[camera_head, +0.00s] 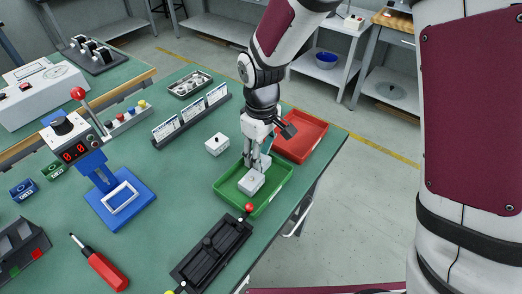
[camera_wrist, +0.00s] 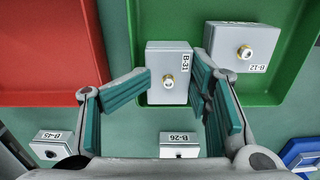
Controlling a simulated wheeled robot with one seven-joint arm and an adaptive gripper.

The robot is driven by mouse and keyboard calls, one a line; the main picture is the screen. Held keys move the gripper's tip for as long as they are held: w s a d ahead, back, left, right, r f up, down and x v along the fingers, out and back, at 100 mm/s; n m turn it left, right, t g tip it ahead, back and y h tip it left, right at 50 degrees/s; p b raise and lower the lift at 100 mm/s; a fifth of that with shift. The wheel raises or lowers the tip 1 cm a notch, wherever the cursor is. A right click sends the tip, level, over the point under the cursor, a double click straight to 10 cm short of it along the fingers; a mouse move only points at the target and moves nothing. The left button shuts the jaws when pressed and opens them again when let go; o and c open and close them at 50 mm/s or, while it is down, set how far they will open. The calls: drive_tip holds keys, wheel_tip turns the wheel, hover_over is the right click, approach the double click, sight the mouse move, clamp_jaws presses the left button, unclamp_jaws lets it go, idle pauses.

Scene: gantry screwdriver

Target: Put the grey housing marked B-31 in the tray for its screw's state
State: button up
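The grey housing B-31 (camera_wrist: 168,88) is between the two fingers of my gripper (camera_wrist: 174,78), with a brass-coloured screw head on its face. The fingers appear closed on its sides. In the head view, my gripper (camera_head: 258,158) holds this housing (camera_head: 264,160) at the back part of the green tray (camera_head: 222,192); I cannot tell whether it touches the tray floor. The red tray (camera_head: 303,140) looks empty.
Housing B-26 (camera_wrist: 180,140) stands on the table outside the green tray, and B-45 (camera_wrist: 52,146) stands farther left in the wrist view. A black fixture (camera_head: 212,248) lies in front of the tray. A blue stand (camera_head: 122,200) with a red display is to the left.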

sight(263, 155)
drive_tip(key=shift+w+r, duration=0.1)
drive_tip(key=shift+r, duration=0.05)
drive_tip(key=shift+r, duration=0.25)
wheel_tip(263, 155, up, 12)
drive_tip(key=p, duration=0.2)
drive_tip(key=shift+f, duration=0.2)
drive_tip(key=shift+w, duration=0.1)
drive_tip(key=s+d+r+m+t, duration=0.1)
drive_tip(key=s+d+r+m, duration=0.4)
drive_tip(key=s+d+r, duration=0.65)
drive_tip(key=s+d+m, duration=0.2)
drive_tip(key=s+d, duration=0.1)
drive_tip(key=s, duration=0.5)
drive_tip(key=s+d+f+m, duration=0.1)
drive_tip(key=s+d+m, duration=0.2)
drive_tip(key=s, duration=0.5)
drive_tip(key=shift+d+t, duration=0.4)
drive_tip(key=shift+d, duration=0.1)
